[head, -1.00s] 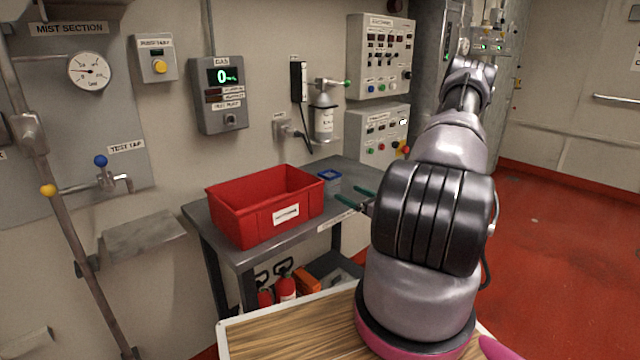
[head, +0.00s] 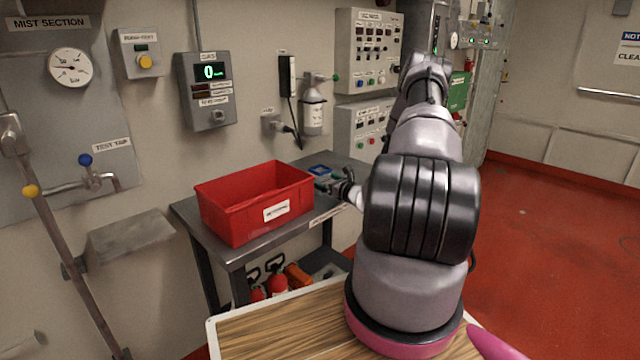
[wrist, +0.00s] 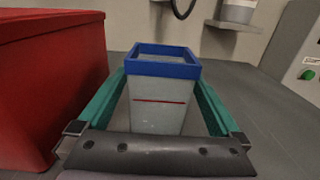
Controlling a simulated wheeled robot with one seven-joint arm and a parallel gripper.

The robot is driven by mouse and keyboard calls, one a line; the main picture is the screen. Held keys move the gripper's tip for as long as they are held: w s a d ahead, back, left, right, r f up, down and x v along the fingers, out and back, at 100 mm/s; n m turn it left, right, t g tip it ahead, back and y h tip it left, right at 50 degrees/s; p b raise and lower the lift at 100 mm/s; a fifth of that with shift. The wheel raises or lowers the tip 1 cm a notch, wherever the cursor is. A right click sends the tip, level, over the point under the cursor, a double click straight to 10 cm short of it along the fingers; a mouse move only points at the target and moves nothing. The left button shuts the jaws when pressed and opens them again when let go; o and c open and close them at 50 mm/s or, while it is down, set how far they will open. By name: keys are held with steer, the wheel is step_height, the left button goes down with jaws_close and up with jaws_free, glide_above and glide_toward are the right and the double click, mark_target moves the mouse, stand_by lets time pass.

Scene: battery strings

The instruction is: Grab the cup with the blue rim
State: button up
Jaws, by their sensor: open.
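The cup with the blue rim (wrist: 160,105) is a square, pale, translucent container with a thin red line on its side. It stands upright on the grey table in the wrist view, and its blue rim (head: 320,170) shows just right of the red bin in the head view. My gripper (wrist: 163,92) is open, with one green finger on each side of the cup. Narrow gaps seem to show between fingers and cup; whether either finger touches it I cannot tell. In the head view my gripper (head: 325,181) is partly hidden by my arm.
A red bin (head: 255,205) stands close left of the cup and my gripper. The grey table (head: 236,252) has clear surface to the right in the wrist view. A wall-mounted bottle (head: 313,112) and shelf hang behind. Fire extinguishers (head: 277,284) sit below.

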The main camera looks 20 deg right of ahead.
steer(key=c, duration=1.3)
steer(key=shift+o, duration=0.2)
